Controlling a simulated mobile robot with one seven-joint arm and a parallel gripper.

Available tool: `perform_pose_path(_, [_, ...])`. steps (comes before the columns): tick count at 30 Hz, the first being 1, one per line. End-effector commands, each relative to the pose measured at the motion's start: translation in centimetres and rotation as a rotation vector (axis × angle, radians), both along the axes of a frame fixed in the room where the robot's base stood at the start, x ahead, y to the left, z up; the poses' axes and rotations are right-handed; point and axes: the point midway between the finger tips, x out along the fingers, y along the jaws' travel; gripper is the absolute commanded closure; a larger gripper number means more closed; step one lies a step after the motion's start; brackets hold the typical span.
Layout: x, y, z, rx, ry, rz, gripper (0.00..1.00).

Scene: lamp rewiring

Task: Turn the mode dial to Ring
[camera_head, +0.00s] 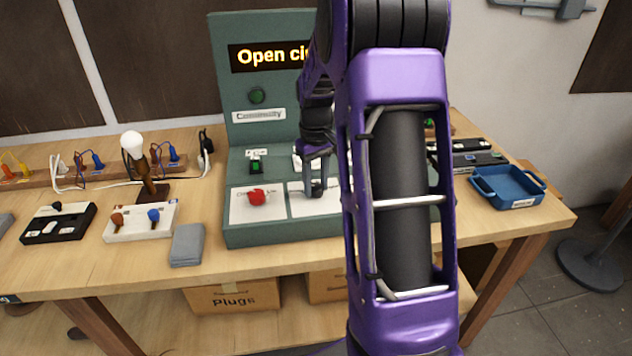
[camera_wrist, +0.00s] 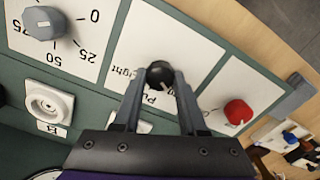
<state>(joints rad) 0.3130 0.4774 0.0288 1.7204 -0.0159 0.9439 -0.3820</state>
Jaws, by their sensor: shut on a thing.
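The mode dial (camera_wrist: 159,74) is a black knob on the white middle plate of the green test panel (camera_head: 240,236).
A red knob (camera_head: 257,197) sits on the neighbouring left plate. A grey knob (camera_wrist: 43,22) with a number scale is on the other side. The display (camera_head: 270,56) reads "Open ci", the rest hidden by my arm. A blue tray (camera_head: 508,187) stands at right; a grey block (camera_head: 187,245) lies left.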

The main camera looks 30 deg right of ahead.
Motion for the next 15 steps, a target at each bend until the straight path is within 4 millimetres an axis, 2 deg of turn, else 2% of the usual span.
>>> perform_pose_path(11, [-0.01, 0.02, -0.04, 0.000, 0.001, 0.007, 1.00])
perform_pose_path(12, [-0.01, 0.02, -0.04, 0.000, 0.001, 0.007, 0.55])
perform_pose_path(15, [-0.01, 0.02, -0.04, 0.000, 0.001, 0.006, 0.37])
